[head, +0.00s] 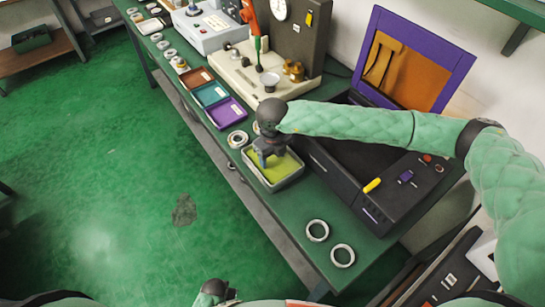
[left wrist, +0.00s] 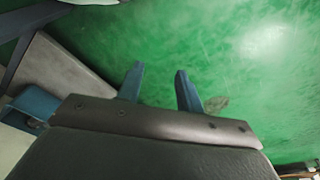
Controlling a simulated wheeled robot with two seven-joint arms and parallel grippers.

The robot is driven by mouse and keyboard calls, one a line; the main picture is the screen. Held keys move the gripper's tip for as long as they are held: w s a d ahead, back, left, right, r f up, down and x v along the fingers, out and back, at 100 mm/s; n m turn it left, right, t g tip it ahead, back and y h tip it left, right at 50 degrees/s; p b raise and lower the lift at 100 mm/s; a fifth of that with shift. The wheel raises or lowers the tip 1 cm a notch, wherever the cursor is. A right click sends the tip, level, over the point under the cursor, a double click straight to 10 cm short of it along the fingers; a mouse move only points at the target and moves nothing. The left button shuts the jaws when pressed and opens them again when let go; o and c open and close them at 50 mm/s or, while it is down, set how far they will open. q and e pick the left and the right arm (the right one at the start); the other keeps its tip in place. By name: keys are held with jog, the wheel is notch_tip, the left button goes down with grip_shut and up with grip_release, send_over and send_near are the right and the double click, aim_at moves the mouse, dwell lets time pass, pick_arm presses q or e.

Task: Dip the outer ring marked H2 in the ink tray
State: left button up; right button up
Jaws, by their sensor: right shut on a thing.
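The ink tray (head: 296,174) is a grey-rimmed tray with a yellow-green inside, on the green bench. My right gripper (head: 270,160) points down over its upper part. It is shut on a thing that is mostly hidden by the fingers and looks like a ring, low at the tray. I cannot read an H2 mark on it, nor tell whether it touches the ink. My left gripper (head: 214,295) is at the bottom edge of the head view. In the left wrist view its two blue fingers (left wrist: 160,88) stand apart, empty, above the floor.
Two loose rings (head: 317,230) (head: 342,255) lie at the near end of the bench, and another ring (head: 237,139) lies beyond the tray. Brown, teal and purple trays (head: 233,114) stand further back. An open black case (head: 370,198) with a purple-framed lid stands right of the tray.

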pick_arm(q)
jog(key=shift+d+r, duration=0.1)
jog(key=shift+r, duration=0.55)
pick_arm(e)
jog(key=shift+f, duration=0.2)
dwell(1.5)
